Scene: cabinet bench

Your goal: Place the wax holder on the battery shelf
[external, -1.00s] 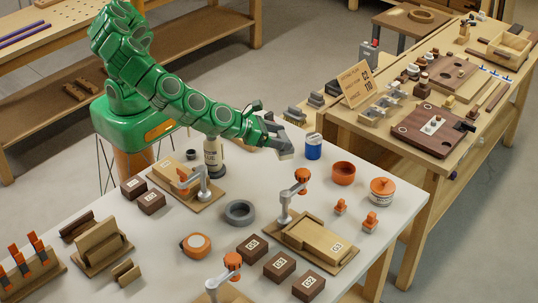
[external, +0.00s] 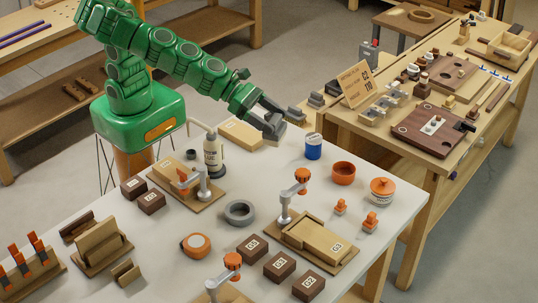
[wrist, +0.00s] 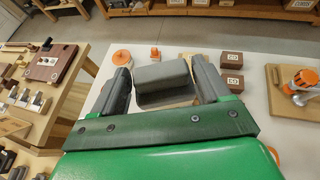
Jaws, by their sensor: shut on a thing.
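My gripper (external: 274,124) is raised above the back edge of the white table, beside the right bench. In the wrist view my gripper (wrist: 165,88) is shut on a grey block (wrist: 160,73), which sits between both fingers. I take this block for the wax holder; its underside is hidden. In the external view the fingers and the block are hard to tell apart. I cannot pick out the battery shelf with certainty in either view.
A blue can (external: 314,146) stands on the white table (external: 270,173) near my gripper. Grey blocks (external: 316,100) and a wooden sign (external: 356,84) are close on the right. An orange bowl (external: 343,173) stands further forward.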

